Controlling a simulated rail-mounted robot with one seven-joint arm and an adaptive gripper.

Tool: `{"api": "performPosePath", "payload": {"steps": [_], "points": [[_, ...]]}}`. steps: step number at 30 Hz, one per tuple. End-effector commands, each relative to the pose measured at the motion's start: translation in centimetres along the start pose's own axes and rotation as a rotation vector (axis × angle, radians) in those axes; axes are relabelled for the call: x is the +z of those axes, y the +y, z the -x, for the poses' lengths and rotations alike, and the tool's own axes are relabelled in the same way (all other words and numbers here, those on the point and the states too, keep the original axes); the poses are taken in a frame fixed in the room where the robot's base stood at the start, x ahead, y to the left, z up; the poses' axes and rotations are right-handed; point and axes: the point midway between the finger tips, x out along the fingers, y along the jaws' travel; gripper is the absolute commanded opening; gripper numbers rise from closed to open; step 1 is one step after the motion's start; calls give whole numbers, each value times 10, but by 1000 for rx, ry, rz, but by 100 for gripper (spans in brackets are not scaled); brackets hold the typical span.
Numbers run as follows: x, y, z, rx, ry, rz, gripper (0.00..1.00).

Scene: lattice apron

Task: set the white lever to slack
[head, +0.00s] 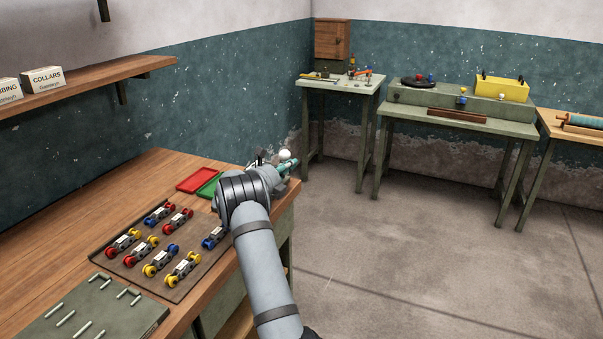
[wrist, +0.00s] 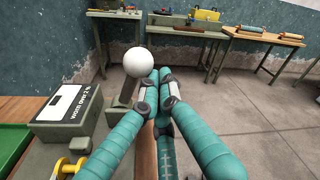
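The white lever's round knob (wrist: 135,61) stands on a grey stem (wrist: 125,95) in the wrist view. The stem rises from beside a grey box with a label (wrist: 70,104), whose lettering appears upside down. My gripper (wrist: 159,76) has teal fingers with their tips together, and nothing shows between them. The tips are just right of the knob in the picture; I cannot tell whether they touch it. In the head view the knob (head: 285,155) shows at the bench's far end, just above my gripper (head: 290,166). My arm hides most of the lever's base there.
The wooden bench (head: 150,185) holds a red tray (head: 195,179), a green tray (head: 209,187) and a dark tray (head: 112,263) of coloured spools. A yellow spool (wrist: 68,167) lies near the lever box. Open floor (head: 430,260) lies to the right, with other tables against the walls.

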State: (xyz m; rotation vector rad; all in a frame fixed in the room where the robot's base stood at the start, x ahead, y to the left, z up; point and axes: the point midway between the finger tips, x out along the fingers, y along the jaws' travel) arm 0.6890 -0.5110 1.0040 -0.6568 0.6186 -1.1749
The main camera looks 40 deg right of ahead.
Motion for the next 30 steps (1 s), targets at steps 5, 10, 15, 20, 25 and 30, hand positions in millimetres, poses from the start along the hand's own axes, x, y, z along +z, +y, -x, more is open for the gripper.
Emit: {"api": "performPosePath", "payload": {"steps": [5,10,15,20,25,30], "points": [[16,0,3,-23,-1,162,0],[26,3,4,-45,-1,304,0],[34,6,5,-49,-1,330,0],[38,10,6,-47,0,329,0],[42,12,6,-47,-1,329,0],[43,13,6,-47,0,328,0]]}}
